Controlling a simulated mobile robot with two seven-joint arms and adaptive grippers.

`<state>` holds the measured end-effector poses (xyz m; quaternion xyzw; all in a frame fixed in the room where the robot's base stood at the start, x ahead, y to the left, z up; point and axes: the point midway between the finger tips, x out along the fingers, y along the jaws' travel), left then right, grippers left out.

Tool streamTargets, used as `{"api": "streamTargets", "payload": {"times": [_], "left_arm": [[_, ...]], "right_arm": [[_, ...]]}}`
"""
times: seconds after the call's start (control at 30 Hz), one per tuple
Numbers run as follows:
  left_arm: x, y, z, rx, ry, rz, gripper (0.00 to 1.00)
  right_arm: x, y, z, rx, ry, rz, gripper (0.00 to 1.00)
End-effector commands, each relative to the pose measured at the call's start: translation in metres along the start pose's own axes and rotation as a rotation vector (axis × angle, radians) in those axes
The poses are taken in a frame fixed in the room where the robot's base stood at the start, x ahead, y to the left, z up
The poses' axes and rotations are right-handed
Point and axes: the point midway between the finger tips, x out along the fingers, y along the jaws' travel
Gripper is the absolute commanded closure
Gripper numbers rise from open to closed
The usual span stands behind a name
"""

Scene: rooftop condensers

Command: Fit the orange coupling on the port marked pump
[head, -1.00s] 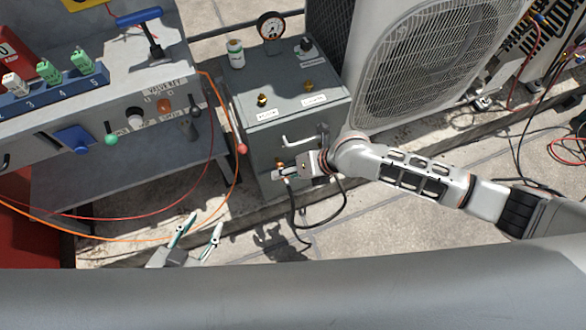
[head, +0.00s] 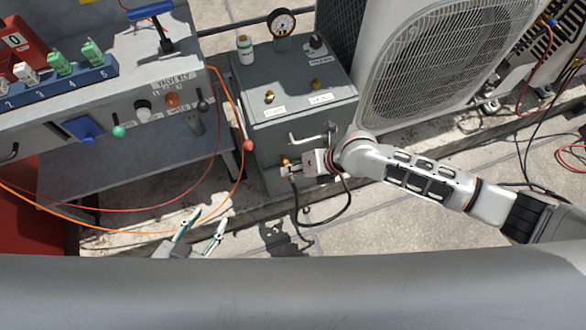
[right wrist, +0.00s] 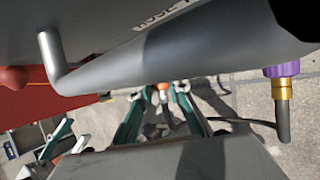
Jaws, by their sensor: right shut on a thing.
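My right gripper (head: 289,168) is low at the front face of the grey box (head: 270,150). It is shut on the orange coupling (head: 286,162), of which only a small orange part shows. A black hose hangs below it. In the right wrist view, orange also shows between the fingertips (right wrist: 163,92). Two brass ports, a left one (head: 269,97) and a right one (head: 316,84), stand on the box top, each with a white label too small to read. The coupling is apart from both. My left gripper (head: 211,217) is open and empty above the pavement.
A handle (head: 308,137) sticks out from the box front near my right wrist. A gauge (head: 282,24), a white bottle (head: 244,48) and a black knob (head: 316,42) stand at the box's back. A purple coupling (right wrist: 279,70) hangs at right in the wrist view. A condenser (head: 440,60) stands right.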

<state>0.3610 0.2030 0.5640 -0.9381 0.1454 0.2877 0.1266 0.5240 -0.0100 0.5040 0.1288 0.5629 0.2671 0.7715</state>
Motion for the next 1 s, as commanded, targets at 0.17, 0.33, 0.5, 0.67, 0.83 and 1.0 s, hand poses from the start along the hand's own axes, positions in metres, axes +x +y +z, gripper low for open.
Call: {"api": "streamTargets", "payload": {"times": [0.17, 0.33, 0.5, 0.67, 0.83, 1.0], "left_arm": [[0.0, -0.001, -0.001, 0.001, 0.002, -0.001, 0.61], [0.001, -0.002, -0.003, 0.002, 0.006, -0.003, 0.61], [0.002, -0.004, -0.01, 0.004, 0.018, -0.007, 0.61], [0.003, -0.007, -0.017, 0.007, 0.028, -0.011, 0.61], [0.002, -0.008, -0.021, 0.008, 0.034, -0.013, 0.61], [0.001, -0.009, -0.025, 0.009, 0.039, -0.015, 0.61]], "right_arm": [[-0.001, 0.0, -0.003, 0.0, 0.003, -0.001, 1.0], [-0.001, 0.0, -0.004, 0.0, 0.003, 0.0, 1.0], [-0.003, 0.0, -0.006, -0.001, 0.002, -0.001, 1.0], [-0.006, 0.0, -0.011, -0.001, 0.001, -0.001, 1.0], [-0.008, 0.001, -0.018, -0.001, 0.002, 0.0, 1.0], [-0.01, 0.0, -0.023, -0.001, 0.002, 0.0, 1.0]]}}
